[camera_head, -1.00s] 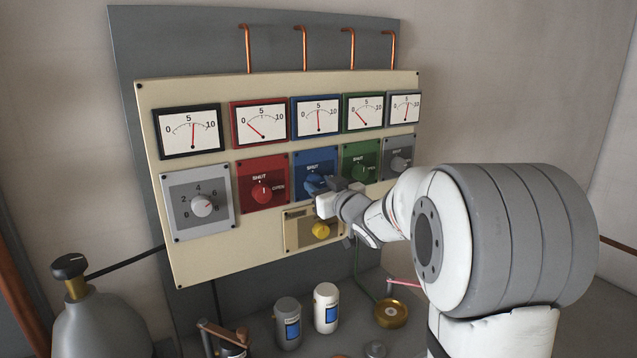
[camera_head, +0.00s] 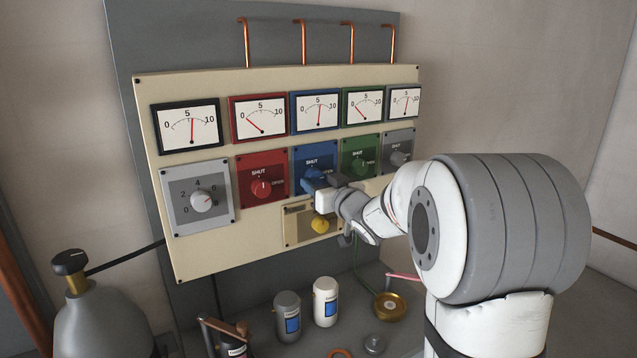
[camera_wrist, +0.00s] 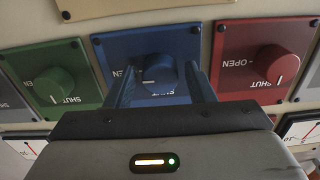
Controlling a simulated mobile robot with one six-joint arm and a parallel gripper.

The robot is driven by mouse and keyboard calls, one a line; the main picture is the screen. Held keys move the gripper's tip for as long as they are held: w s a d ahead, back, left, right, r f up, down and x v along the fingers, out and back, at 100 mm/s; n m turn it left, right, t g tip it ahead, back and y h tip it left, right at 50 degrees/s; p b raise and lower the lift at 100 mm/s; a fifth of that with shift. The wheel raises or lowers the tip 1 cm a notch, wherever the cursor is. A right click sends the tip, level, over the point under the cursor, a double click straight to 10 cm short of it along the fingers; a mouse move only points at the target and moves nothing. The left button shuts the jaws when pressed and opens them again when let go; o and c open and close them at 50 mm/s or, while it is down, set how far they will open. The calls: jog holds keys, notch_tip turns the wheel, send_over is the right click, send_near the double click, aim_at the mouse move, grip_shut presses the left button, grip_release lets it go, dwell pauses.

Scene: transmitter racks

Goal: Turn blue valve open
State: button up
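The blue valve (camera_head: 313,175) is a round knob on a blue plate in the middle of the panel, mostly hidden by my gripper (camera_head: 320,182) in the head view. In the wrist view, the picture is upside down and the blue knob (camera_wrist: 155,72) sits between the two fingers of my gripper (camera_wrist: 160,78). The fingers are spread either side of it, with a narrow gap seeming to show. The knob's white mark lies sideways, unlike the red knob's mark at SHUT. The blue-framed gauge (camera_head: 315,112) reads around the middle.
The red valve (camera_head: 263,188) and green valve (camera_head: 360,164) flank the blue one closely. A yellow knob (camera_head: 320,224) sits just below my gripper. Grey and white canisters (camera_head: 325,300), a brass dish (camera_head: 390,306) and a gas cylinder (camera_head: 98,325) stand below the panel.

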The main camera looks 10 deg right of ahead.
jog(key=shift+o, duration=0.8)
jog(key=shift+r, duration=0.2)
jog(key=b+v, duration=0.1)
jog(key=v, duration=0.7)
jog(key=shift+b, duration=0.4)
jog(key=s+d+f+m+g+h, duration=0.35)
jog(key=s+f+g+h, duration=0.35)
jog(key=s, duration=0.5)
jog(key=s+a+f+g, duration=0.3)
jog(key=s+f, duration=0.1)
jog(key=s, duration=0.5)
jog(key=s+a+f+g+y, duration=0.1)
jog(key=s+a+f+g, duration=0.2)
jog(key=s, duration=0.6)
jog(key=shift+s+a+f+g, duration=0.25)
jog(key=shift+a+f+g, duration=0.05)
jog(key=shift+f, duration=0.65)
